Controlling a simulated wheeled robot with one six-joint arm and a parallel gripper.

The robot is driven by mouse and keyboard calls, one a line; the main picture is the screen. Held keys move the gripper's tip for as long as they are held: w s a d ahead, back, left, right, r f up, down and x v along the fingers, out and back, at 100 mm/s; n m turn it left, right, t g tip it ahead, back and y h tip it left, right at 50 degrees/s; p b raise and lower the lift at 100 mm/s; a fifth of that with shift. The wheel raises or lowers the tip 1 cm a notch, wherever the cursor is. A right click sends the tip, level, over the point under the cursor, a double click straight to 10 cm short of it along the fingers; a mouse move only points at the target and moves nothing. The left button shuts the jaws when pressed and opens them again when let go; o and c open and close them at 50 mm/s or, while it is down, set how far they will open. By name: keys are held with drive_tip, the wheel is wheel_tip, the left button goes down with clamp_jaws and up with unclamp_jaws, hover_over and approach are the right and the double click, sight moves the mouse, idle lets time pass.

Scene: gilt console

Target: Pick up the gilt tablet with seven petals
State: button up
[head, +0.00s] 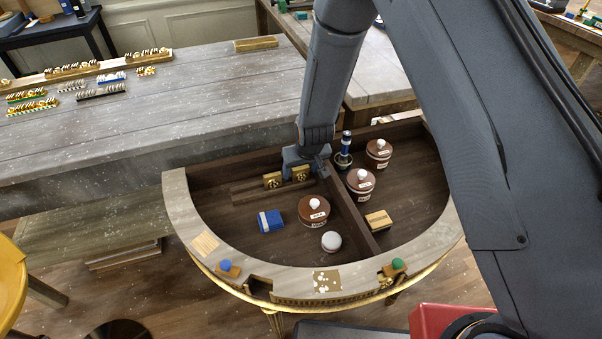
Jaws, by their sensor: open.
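Two small gilt tablets stand upright side by side near the back of the console's left compartment, the left one (272,180) and the right one (300,174). Each has a dark flower-like mark, too small for me to count its petals. My gripper (308,165) is open, just above and behind the right tablet, close to the central divider. I cannot tell whether it touches the tablet. Its fingers are hardly distinguishable in this view.
The half-round console (178,200) has a raised rim and a central divider (350,215). In the left compartment are a blue box (270,221), a brown lidded jar (313,212) and a white ball (331,241). More jars (360,182) and a wooden block (378,220) stand right of the divider.

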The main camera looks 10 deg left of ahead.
drive_tip(key=shift+f, duration=0.2)
drive_tip(key=shift+c, duration=0.2)
drive_tip(key=c, duration=1.1)
drive_tip(key=shift+w, duration=0.1)
